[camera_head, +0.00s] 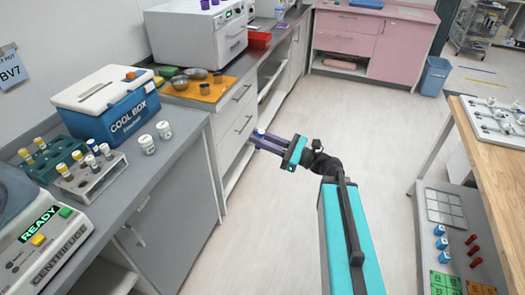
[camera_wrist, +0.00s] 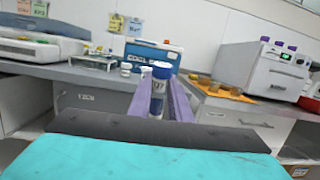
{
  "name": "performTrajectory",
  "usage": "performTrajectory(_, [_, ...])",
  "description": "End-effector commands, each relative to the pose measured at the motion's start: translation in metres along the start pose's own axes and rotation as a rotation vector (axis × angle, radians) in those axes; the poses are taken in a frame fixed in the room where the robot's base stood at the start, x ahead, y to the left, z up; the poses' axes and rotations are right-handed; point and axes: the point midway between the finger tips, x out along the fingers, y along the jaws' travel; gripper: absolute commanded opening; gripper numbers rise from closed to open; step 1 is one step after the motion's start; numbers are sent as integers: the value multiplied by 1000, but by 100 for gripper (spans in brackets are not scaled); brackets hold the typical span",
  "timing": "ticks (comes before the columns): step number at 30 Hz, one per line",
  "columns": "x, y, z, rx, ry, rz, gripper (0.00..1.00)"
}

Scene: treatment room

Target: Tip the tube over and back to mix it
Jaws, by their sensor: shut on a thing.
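My gripper (camera_head: 259,139) is stretched out over the floor, in front of the drawers of the left-hand counter. Its two purple fingers are shut on a small tube (camera_head: 261,132), of which only a bit shows at the fingertips.
The left counter (camera_head: 190,122) holds a centrifuge (camera_head: 45,245) reading READY, a grey tube rack (camera_head: 92,178), a green rack (camera_head: 52,160), a blue cool box (camera_head: 108,105) and two white jars (camera_head: 147,144). A wooden bench (camera_head: 490,150) stands right. The floor between is clear.

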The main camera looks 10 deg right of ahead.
Motion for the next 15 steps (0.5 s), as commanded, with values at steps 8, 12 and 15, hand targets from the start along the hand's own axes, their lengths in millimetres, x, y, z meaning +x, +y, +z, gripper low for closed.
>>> performTrajectory(8, [-1, 0, -5, -25, -94, -1, 0])
performTrajectory(12, [-1, 0, -5, -39, -141, 0, 0])
performTrajectory(15, [-1, -1, -5, -48, -176, -1, 0])
